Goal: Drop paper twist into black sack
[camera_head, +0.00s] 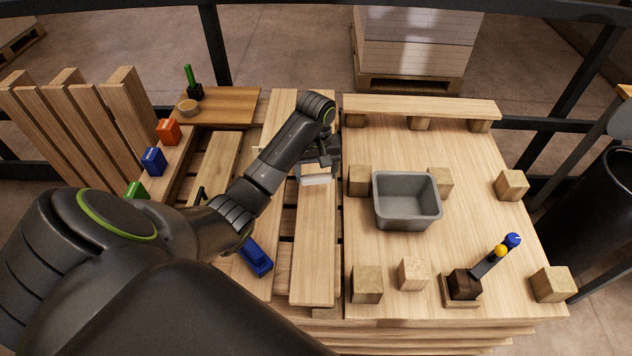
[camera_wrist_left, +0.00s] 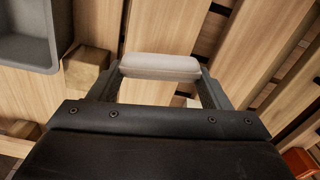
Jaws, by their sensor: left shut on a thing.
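My left gripper (camera_head: 317,166) is shut on a pale, rounded paper twist (camera_head: 316,176) above the wooden slats, left of the grey tray. In the left wrist view the paper twist (camera_wrist_left: 160,67) lies crosswise between the two fingers of my left gripper (camera_wrist_left: 158,80). The black sack (camera_head: 597,215) stands open at the right edge of the head view, beyond the pallet's right side and well away from the gripper. Its inside is dark and part of it is cut off. My right gripper is not in view.
A grey tray (camera_head: 407,222) sits on the pallet among several wooden blocks. A dark stand with yellow and blue balls (camera_head: 466,284) is at the front right. A blue object (camera_head: 255,256) lies on the slats. A black rail (camera_head: 420,9) crosses behind.

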